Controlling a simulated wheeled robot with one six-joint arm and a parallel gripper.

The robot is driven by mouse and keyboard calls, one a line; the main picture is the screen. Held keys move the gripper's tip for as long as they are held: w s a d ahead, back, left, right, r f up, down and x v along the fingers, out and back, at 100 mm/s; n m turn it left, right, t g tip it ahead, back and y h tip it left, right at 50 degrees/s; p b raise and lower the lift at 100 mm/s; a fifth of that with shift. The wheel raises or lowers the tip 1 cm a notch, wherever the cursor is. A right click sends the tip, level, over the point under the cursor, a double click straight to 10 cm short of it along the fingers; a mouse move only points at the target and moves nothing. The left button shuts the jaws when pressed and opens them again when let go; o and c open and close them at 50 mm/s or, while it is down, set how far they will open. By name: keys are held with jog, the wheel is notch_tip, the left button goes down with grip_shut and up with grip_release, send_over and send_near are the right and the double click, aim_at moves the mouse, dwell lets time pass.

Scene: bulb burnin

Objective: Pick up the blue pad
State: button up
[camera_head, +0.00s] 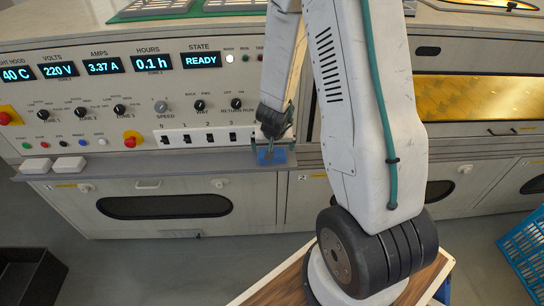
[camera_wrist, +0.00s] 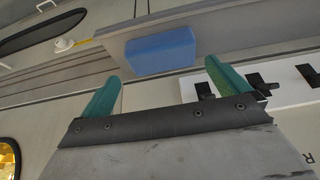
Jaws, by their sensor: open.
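The blue pad (camera_wrist: 160,52) lies on the narrow grey ledge (camera_wrist: 225,45) along the front of the machine. In the head view the pad (camera_head: 272,157) is partly hidden by my gripper (camera_head: 270,148), which is right over it. In the wrist view my gripper (camera_wrist: 160,88) has its two green fingers spread apart, with nothing between them. The pad shows beyond the fingertips, roughly centred between them and slightly tilted in the picture. I see no contact between the fingers and the pad.
A white switch strip (camera_head: 205,138) with black rocker switches is just above the ledge, close to the right finger in the wrist view. Two white pads (camera_head: 68,165) lie at the ledge's left end. A blue crate (camera_head: 524,255) stands on the floor at right, a black bin (camera_head: 30,275) at left.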

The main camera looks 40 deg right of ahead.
jog(key=shift+w+x, duration=0.1)
jog(key=shift+x, duration=1.25)
jog(key=shift+w+x, duration=0.15)
jog(key=shift+x, duration=1.2)
jog(key=shift+r, duration=0.1)
jog(key=c, duration=0.6)
